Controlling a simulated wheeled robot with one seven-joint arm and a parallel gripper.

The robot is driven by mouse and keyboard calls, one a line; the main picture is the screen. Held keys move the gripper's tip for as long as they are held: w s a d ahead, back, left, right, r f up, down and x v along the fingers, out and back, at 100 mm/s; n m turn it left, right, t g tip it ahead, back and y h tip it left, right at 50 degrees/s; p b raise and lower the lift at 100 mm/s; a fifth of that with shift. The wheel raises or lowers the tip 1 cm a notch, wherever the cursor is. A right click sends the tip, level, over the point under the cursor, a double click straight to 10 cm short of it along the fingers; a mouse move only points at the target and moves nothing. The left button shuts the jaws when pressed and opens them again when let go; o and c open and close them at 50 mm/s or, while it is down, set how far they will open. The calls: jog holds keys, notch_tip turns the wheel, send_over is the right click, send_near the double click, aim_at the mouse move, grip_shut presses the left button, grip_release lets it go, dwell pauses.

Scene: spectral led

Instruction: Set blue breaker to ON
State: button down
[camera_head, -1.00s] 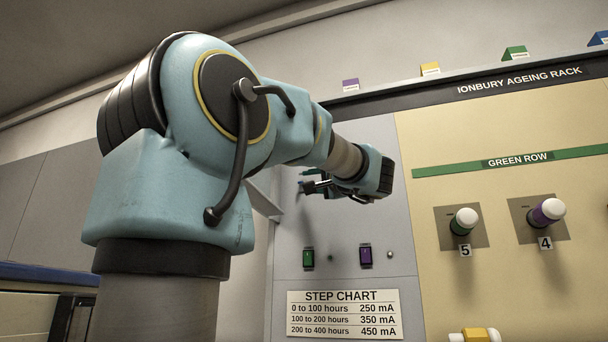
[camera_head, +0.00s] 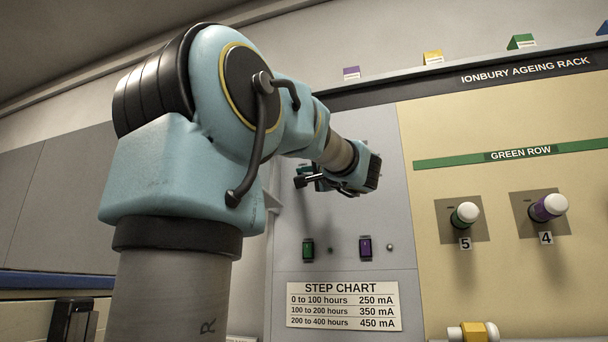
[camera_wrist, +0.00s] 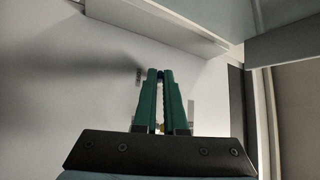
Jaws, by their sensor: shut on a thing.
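My gripper (camera_head: 300,176) is up against the upper grey panel in the head view, above the green and purple switches. In the wrist view its two green fingers (camera_wrist: 160,74) are close together, with a small dark blue piece (camera_wrist: 160,72) between the tips. This looks like part of the blue breaker; most of it is hidden by the fingers. I cannot tell its ON or OFF position.
A green breaker (camera_head: 308,249) and a purple breaker (camera_head: 365,248) sit lower on the grey panel, above a step chart (camera_head: 343,305). Knobs 5 (camera_head: 465,214) and 4 (camera_head: 549,207) stick out at right. In the wrist view a pale ledge (camera_wrist: 165,22) runs beyond the fingertips.

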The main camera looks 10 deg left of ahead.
jog(key=shift+r, duration=0.15)
dwell(0.5)
jog(key=shift+r+m+g+h+p, duration=0.6)
jog(key=shift+m+g, duration=0.35)
jog(key=shift+m, duration=0.3)
jog(key=shift+r+m+g+h+p, duration=0.4)
jog(key=shift+m+g+h+p, duration=0.4)
jog(key=shift+m, duration=0.4)
jog(key=shift+r+m+g+h+p, duration=0.5)
jog(key=shift+m+g+h, duration=0.1)
jog(key=shift+m+g, duration=0.55)
jog(key=c, duration=1)
grip_release()
